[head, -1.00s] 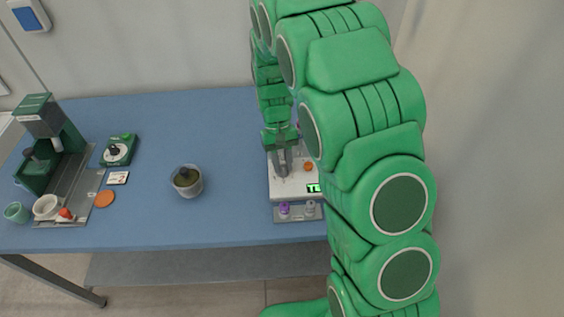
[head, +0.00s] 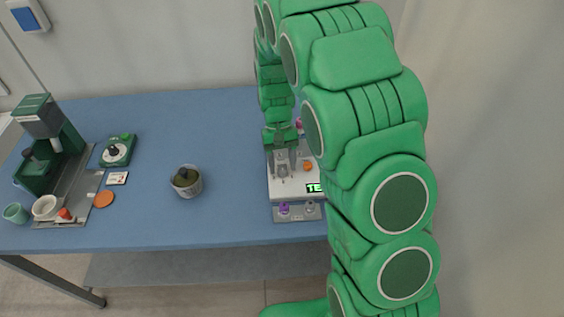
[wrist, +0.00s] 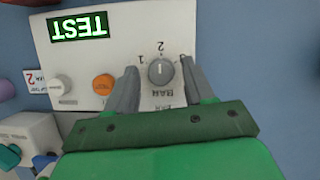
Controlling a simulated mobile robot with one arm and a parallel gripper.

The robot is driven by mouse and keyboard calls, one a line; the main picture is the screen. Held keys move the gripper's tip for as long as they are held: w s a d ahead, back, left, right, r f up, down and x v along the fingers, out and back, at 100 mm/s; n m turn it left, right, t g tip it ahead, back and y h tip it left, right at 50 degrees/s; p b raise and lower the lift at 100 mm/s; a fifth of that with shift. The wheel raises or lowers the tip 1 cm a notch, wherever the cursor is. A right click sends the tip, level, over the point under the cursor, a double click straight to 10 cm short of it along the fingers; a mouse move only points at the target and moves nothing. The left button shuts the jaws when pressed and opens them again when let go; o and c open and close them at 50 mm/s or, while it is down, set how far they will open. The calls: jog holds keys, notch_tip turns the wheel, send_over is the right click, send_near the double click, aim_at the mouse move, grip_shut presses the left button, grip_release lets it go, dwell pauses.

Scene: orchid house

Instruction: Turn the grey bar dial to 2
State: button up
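The grey bar dial (wrist: 161,72) is a small round knob on a white panel (wrist: 215,22), with printed 1 and 2 beside it and BAR below in the wrist view. Its pale mark runs roughly up and down, in line with the 2; I cannot tell for certain which end points. My gripper (wrist: 158,64) is open, one finger on each side of the dial, with small gaps visible. In the head view my gripper (head: 283,166) is over the white machine (head: 296,190), and its fingers hide the dial.
An orange button (wrist: 104,84) and a pale knob (wrist: 62,84) sit beside the dial, near the lit TEST display (wrist: 79,26). A pot (head: 187,183) stands mid-table, and a green machine (head: 49,145) is at left.

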jog(key=v, duration=0.7)
jog(key=shift+r, duration=0.4)
jog(key=shift+r, duration=0.1)
jog(key=s+d+r+m+t, duration=0.1)
jog(key=s+d+r, duration=0.3)
jog(key=s+r, duration=0.3)
jog(key=s+d+r+t, duration=0.1)
jog(key=s+d+r, duration=0.35)
jog(key=s, duration=0.45)
jog(key=s+d+r, duration=0.2)
jog(key=s, duration=1.5)
jog(key=shift+s+t+y, duration=0.3)
jog(key=shift+s+t, duration=0.1)
